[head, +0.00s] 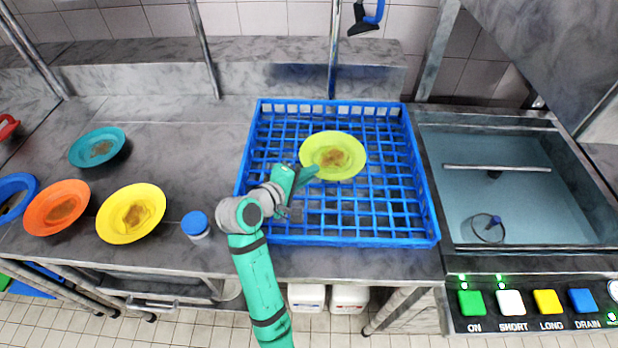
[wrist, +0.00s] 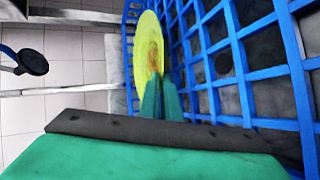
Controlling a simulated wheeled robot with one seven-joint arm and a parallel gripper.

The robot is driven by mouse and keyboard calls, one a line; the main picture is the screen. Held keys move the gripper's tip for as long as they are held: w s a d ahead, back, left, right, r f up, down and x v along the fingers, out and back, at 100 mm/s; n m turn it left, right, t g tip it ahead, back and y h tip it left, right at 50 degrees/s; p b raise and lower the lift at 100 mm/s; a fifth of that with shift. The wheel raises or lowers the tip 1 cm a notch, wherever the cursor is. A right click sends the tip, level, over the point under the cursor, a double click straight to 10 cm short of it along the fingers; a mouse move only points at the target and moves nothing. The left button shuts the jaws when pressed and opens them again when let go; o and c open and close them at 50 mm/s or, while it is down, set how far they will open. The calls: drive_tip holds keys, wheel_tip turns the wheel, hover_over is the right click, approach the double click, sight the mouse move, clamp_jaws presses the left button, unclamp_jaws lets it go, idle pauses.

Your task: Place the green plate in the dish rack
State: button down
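The green plate (head: 333,156) is yellow-green with a brown food stain in its middle. In the head view it appears over the blue dish rack (head: 425,205), a crate with an open grid. My gripper (head: 305,176) is at the plate's lower left rim. In the wrist view the plate (wrist: 149,45) is seen nearly edge-on, with my gripper's fingers (wrist: 162,90) close together on its near rim. The fingers look shut on the rim. Whether the plate touches the rack floor cannot be told.
A teal plate (head: 97,148), an orange plate (head: 57,208) and a yellow plate (head: 131,213), all stained, lie on the counter at left. A blue-capped jar (head: 196,225) stands left of the rack. A water-filled sink (head: 500,190) and coloured buttons (head: 547,302) are at right.

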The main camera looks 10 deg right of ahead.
drive_tip(key=shift+a+f, duration=0.1)
drive_tip(key=shift+f, duration=0.95)
drive_tip(key=shift+f, duration=0.1)
drive_tip(key=c, duration=2.3)
unclamp_jaws()
drive_tip(key=shift+o, duration=0.2)
drive_tip(key=v, duration=1.2)
